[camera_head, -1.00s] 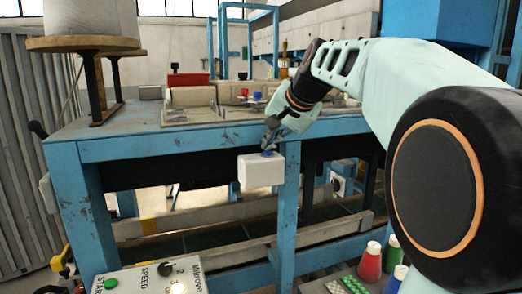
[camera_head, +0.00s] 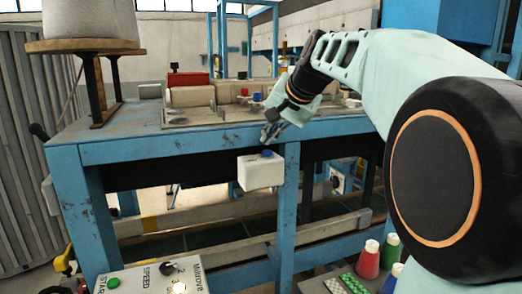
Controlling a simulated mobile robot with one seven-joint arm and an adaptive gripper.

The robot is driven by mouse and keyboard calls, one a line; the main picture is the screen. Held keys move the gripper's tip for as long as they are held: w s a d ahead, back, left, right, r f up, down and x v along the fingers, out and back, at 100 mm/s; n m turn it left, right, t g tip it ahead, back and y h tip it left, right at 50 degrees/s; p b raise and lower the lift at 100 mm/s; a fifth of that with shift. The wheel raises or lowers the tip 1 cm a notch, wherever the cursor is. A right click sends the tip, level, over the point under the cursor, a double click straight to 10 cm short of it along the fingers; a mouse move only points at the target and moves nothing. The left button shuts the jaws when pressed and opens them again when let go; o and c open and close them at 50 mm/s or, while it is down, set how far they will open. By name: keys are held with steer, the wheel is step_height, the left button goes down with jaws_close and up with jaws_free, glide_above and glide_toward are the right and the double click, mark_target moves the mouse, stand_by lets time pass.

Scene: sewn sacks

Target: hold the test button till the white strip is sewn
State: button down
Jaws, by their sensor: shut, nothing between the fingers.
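A white box (camera_head: 260,174) with a blue button (camera_head: 267,154) on its top is fixed at the front edge of the blue table, in the middle of the head view. My gripper (camera_head: 268,137) is shut and empty. Its fingertips are just above the blue button, with a small gap showing between them. I cannot make out a white strip on the table top, where the far part is partly hidden by my arm.
The blue table (camera_head: 200,145) carries sewing parts and a red block (camera_head: 188,79). A large thread cone (camera_head: 90,18) stands at the left. A control panel (camera_head: 150,280) with a green button is at the lower left.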

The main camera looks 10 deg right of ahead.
step_height(320, 180, up, 5)
steer(key=p, duration=0.3)
steer(key=shift+p, duration=0.4)
steer(key=shift+f, duration=0.15)
